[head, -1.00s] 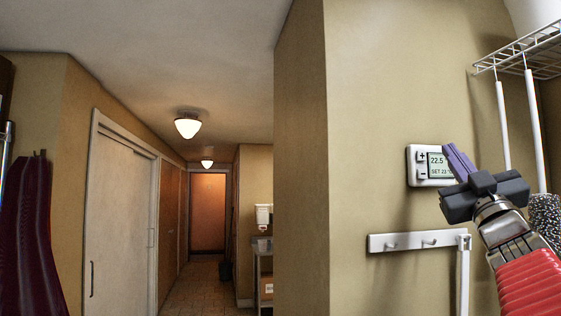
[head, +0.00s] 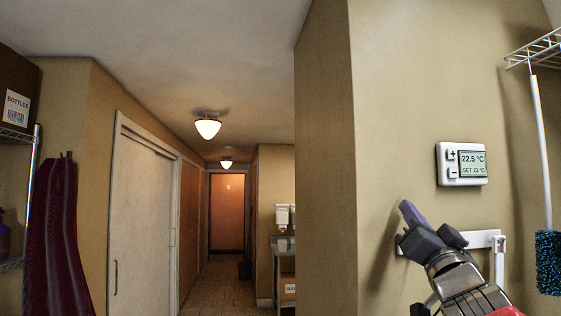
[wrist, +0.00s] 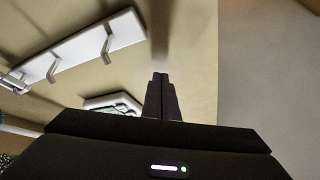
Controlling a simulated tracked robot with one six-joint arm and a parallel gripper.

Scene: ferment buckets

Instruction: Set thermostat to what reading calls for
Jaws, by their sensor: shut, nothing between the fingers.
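The white thermostat (head: 462,164) is on the tan wall at the right in the head view. Its screen reads 22.5 °C above SET 23 °C, with a plus button (head: 452,155) over a minus button (head: 453,173) on its left. My gripper (head: 409,212) is below and to the left of the thermostat, apart from it, with purple fingers shut and empty. In the wrist view the shut fingers (wrist: 161,82) point along the wall, and the thermostat (wrist: 112,104) shows partly behind my gripper's body.
A white hook rail (head: 479,239) is on the wall behind my gripper. A wire shelf (head: 534,50) and a hanging blue brush (head: 549,262) are at the far right. A corridor with a tiled floor (head: 217,284) opens at the left, past dark red cloth (head: 54,240).

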